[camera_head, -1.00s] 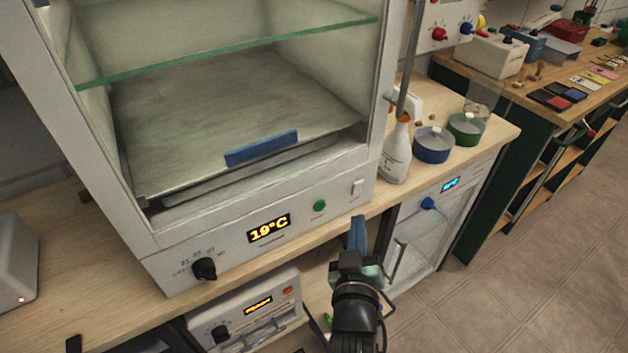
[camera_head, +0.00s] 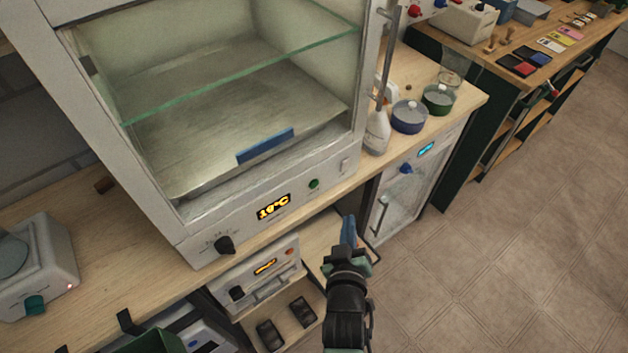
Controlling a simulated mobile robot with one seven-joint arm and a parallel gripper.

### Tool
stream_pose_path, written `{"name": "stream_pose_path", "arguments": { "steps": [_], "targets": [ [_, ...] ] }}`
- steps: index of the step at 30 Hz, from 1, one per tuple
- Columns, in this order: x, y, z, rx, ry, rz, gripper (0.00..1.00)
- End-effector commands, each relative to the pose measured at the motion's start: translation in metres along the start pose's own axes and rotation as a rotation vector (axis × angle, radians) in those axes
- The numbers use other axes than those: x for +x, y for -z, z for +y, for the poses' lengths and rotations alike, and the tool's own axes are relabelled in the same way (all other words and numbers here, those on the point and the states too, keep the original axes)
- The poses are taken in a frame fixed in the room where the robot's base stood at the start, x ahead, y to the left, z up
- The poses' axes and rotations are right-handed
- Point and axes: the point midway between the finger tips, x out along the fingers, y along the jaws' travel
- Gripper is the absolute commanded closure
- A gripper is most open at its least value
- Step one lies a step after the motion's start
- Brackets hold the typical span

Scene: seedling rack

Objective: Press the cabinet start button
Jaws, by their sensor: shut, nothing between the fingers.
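The white cabinet (camera_head: 215,233) stands on the wooden bench, its front open onto a glass shelf and a metal floor. The green start button (camera_head: 314,184) is on its lower front panel, right of the lit orange display (camera_head: 273,207). A black knob (camera_head: 224,245) is at the panel's left and a pale switch (camera_head: 345,165) at its right. My gripper (camera_head: 348,229) is shut and empty, its blue fingers pointing up the picture. It is below and to the right of the green button, apart from it in the picture. The button is in full view.
Under the bench are a second unit (camera_head: 253,277) with an orange display and a glass-doored unit (camera_head: 408,180). A spray bottle (camera_head: 376,135), a blue-banded dish (camera_head: 408,117) and a green-banded dish (camera_head: 438,99) stand right of the cabinet. The floor (camera_head: 520,220) at right is clear.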

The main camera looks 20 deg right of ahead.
Motion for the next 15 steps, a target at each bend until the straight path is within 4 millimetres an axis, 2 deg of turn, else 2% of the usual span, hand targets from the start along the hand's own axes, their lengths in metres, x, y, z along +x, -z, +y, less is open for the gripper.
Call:
{"name": "stream_pose_path", "arguments": {
  "steps": [8, 15],
  "targets": [
    [0.004, 0.001, -0.004, -0.001, 0.001, 0.001, 1.00],
    [0.023, 0.009, -0.017, -0.002, -0.001, 0.005, 1.00]
  ]
}}
